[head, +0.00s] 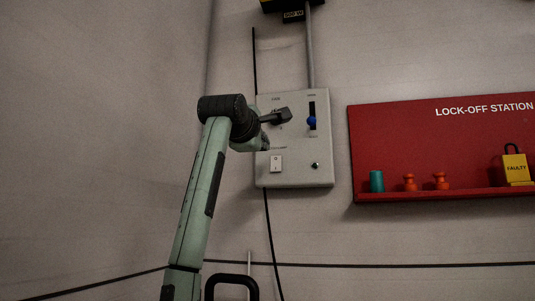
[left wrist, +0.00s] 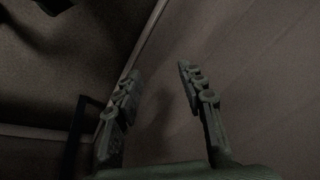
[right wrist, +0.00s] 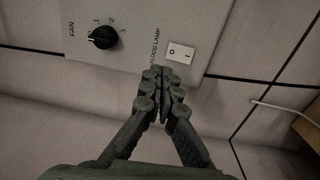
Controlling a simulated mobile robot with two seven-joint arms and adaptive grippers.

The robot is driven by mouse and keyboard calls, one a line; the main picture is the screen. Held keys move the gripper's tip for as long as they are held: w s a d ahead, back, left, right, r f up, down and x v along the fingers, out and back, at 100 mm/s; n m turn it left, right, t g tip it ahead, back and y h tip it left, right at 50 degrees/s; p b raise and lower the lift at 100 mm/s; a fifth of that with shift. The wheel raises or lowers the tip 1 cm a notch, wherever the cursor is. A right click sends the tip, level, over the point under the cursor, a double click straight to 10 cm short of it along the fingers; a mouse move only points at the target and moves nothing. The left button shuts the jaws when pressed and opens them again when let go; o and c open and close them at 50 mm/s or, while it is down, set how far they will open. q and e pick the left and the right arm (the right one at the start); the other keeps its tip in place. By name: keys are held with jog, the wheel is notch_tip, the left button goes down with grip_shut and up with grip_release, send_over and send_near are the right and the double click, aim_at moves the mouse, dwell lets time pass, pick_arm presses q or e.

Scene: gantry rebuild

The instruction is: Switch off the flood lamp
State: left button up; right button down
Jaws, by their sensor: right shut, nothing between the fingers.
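The flood lamp switch is a white rocker (head: 276,163) marked O and I on the grey control panel (head: 325,178). The rocker also shows in the right wrist view (right wrist: 180,52), next to the printed words FLOOD LAMP. I cannot tell which side is pressed in. My right gripper (right wrist: 162,76) is shut and empty, its tips at the label just short of the rocker. In the head view the right gripper (head: 265,145) is just above and left of the rocker; touching the panel or not is unclear. My left gripper (left wrist: 158,80) is open and empty, away from the panel.
A black fan knob (right wrist: 103,37) sits near the rocker. A red lock-off station (head: 430,150) hangs to the right. A conduit (head: 309,50) runs up the wall.

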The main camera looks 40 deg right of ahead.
pick_arm(q)
jog(key=shift+w+d+r+b, duration=0.1)
jog(key=shift+r+b, duration=0.1)
jog(key=shift+r, duration=0.45)
jog(key=shift+w+d+r+b, duration=0.1)
jog(key=shift+r+b, duration=0.05)
jog(key=shift+r, duration=0.45)
pick_arm(e)
jog(key=v, duration=0.6)
jog(key=shift+d+r, duration=0.1)
jog(key=shift+r, duration=0.2)
